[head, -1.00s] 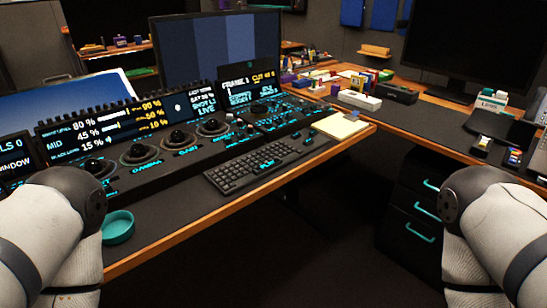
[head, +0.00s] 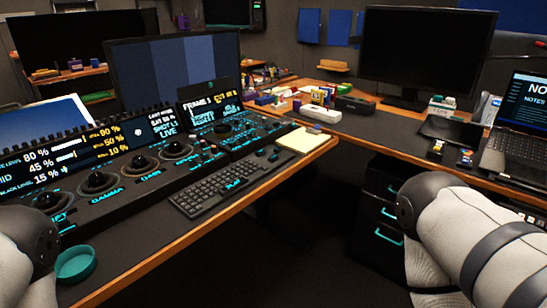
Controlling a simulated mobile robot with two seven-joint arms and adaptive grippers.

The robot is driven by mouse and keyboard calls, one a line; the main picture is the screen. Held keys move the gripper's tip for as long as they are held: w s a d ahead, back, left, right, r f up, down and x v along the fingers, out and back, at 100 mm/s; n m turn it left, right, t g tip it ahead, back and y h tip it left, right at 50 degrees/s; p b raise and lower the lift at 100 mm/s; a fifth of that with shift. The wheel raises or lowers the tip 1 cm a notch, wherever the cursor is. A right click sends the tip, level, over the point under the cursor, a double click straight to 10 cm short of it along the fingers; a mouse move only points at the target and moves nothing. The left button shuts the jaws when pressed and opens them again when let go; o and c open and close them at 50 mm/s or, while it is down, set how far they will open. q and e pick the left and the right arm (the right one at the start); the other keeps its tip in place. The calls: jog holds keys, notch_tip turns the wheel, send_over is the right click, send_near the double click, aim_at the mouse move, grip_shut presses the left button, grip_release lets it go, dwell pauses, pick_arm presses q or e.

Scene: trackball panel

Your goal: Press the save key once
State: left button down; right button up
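The trackball panel (head: 118,192) runs along the back of the left desk, with trackballs, lit cyan labels and small keys. Its screens show level readings, "SHOT L1 LIVE" and "FRAME". A smaller key section (head: 228,130) sits at its right end. A black keyboard (head: 222,186) lies in front of the panel. I cannot make out which key is the save key; the lettering is too small. My two arms show at the lower left and lower right, but neither gripper is in view. Nothing of mine visibly touches the panel.
A teal bowl (head: 75,264) is near the desk's front edge, by my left arm. A yellow notepad (head: 299,140) lies right of the keyboard. A large monitor (head: 175,68) stands behind the panel. The right desk has a laptop (head: 525,120). The floor between desks looks clear.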

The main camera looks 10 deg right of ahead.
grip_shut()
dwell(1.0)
